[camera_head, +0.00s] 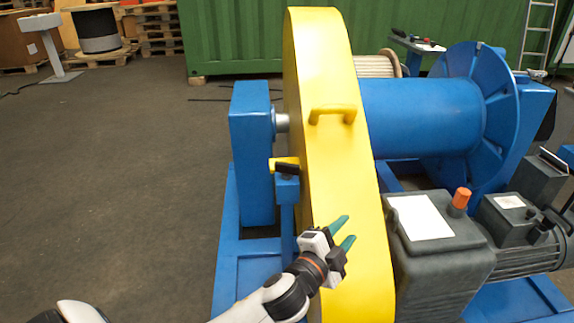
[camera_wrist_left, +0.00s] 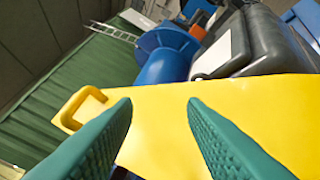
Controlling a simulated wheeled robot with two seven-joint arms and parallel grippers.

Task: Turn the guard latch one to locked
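The yellow chain guard (camera_head: 322,120) stands upright in the middle of the head view, with a yellow handle (camera_head: 332,112) on its face. A black latch (camera_head: 286,168) sits at the guard's left edge, on top of a blue post (camera_head: 287,195) and beside a yellow tab. My left gripper (camera_head: 345,231) is open in front of the lower part of the guard, below and right of the latch. Its green fingers are apart with nothing between them. In the left wrist view the guard (camera_wrist_left: 160,115) and its handle (camera_wrist_left: 78,108) lie beyond the fingers; I cannot make out the latch there. My right gripper is not in view.
A blue drum (camera_head: 420,115) with a flange is behind the guard. A grey gearbox (camera_head: 440,255) with an orange cap (camera_head: 461,198) and a motor stand at the right. A blue bearing stand (camera_head: 251,150) is left of the guard.

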